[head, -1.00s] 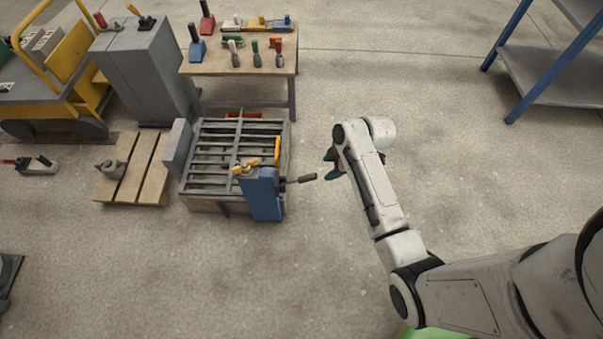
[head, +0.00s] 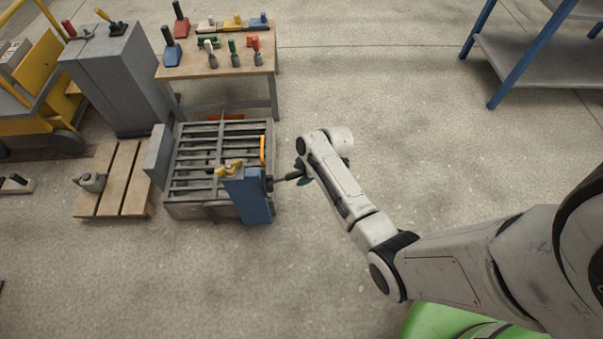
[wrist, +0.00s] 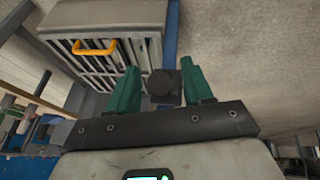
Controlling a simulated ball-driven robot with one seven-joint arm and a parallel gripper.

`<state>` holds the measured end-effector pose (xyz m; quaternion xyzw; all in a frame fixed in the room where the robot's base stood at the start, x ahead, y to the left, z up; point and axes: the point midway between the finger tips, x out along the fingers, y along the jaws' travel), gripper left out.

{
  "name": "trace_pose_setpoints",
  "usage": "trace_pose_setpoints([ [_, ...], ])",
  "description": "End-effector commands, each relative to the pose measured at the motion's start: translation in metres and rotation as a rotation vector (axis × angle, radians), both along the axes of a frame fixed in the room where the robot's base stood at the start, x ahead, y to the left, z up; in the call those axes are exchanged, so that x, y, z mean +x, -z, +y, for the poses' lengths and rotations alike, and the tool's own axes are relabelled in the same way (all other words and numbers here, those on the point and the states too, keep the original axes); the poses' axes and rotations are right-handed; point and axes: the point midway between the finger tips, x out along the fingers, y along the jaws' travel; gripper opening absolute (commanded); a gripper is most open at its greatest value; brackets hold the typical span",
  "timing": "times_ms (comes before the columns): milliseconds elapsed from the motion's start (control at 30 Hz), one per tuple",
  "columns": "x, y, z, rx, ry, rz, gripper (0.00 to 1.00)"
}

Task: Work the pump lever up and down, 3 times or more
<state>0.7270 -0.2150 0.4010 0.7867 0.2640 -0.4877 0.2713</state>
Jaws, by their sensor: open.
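My gripper (head: 303,172) is at the lever's outer end in the head view, partly hidden by my arm. In the wrist view my gripper (wrist: 160,82) is open, with its two green fingers apart. The lever's dark end (wrist: 164,84) shows between them, seen end-on, with gaps on both sides. I cannot tell how deep it lies between the fingers.
A workbench (head: 190,70) with tools and a grey cabinet (head: 115,80) stand behind.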

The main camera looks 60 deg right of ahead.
Motion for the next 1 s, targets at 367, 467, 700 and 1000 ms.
trace_pose_setpoints([
  [367, 0.0001, 0.0002, 0.0002, 0.0, 0.0, 0.0, 0.38],
  [467, -0.0001, 0.0002, 0.0002, 0.001, 0.0, 0.001, 0.29],
  [700, -0.0002, 0.0003, 0.0002, 0.001, 0.0, 0.001, 0.06],
  [1000, -0.0001, 0.0002, 0.0002, 0.001, 0.0, 0.001, 0.0],
])
